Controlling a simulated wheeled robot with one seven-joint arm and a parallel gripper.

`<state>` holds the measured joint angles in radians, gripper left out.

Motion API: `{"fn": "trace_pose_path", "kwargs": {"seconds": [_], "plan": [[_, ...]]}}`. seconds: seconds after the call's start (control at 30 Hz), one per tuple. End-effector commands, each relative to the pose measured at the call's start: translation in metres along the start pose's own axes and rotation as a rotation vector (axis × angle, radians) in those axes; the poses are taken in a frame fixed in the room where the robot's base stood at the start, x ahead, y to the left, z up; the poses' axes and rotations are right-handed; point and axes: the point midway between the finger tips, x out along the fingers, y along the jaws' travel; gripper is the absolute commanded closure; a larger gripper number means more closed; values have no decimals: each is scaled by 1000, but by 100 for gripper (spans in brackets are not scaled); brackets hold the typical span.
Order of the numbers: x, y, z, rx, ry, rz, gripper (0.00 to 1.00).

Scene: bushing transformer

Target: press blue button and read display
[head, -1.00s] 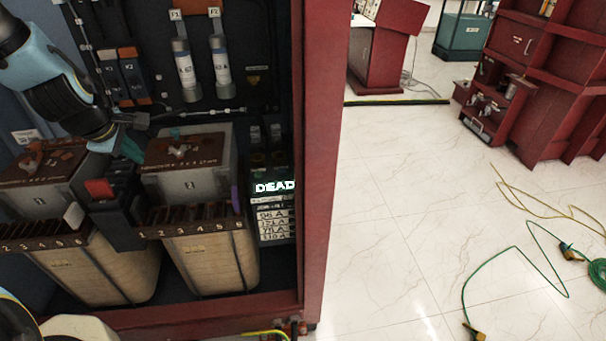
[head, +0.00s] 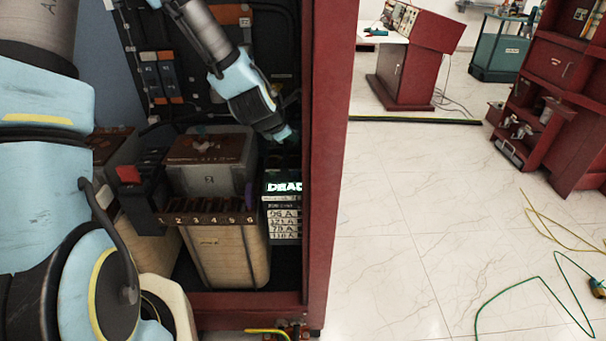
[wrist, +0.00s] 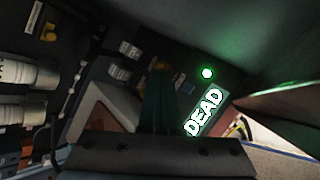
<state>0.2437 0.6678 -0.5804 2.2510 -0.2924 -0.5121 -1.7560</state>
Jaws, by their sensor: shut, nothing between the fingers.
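The display (head: 285,187) is lit and reads "DEAD" in white letters, low at the right side of the open red cabinet. It also shows in the wrist view (wrist: 204,112), turned on its side, with a glowing green light (wrist: 207,73) near it. My gripper (head: 287,135) is shut and empty, pointing down just above the display unit. In the wrist view its teal fingers (wrist: 160,95) are to the left of the display and apart from it.
The red cabinet post (head: 329,150) is close on the gripper's right. White labels (head: 284,223) sit below the display. The floor (head: 420,220) beyond is mostly clear.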

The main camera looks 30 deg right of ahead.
Motion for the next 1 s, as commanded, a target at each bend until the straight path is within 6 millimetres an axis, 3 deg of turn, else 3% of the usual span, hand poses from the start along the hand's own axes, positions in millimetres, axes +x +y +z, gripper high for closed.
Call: {"fn": "trace_pose_path", "kwargs": {"seconds": [0.47,1.0], "plan": [[7,-5,-6,2,1,-1,100],[55,-40,-41,2,1,-1,100]]}}
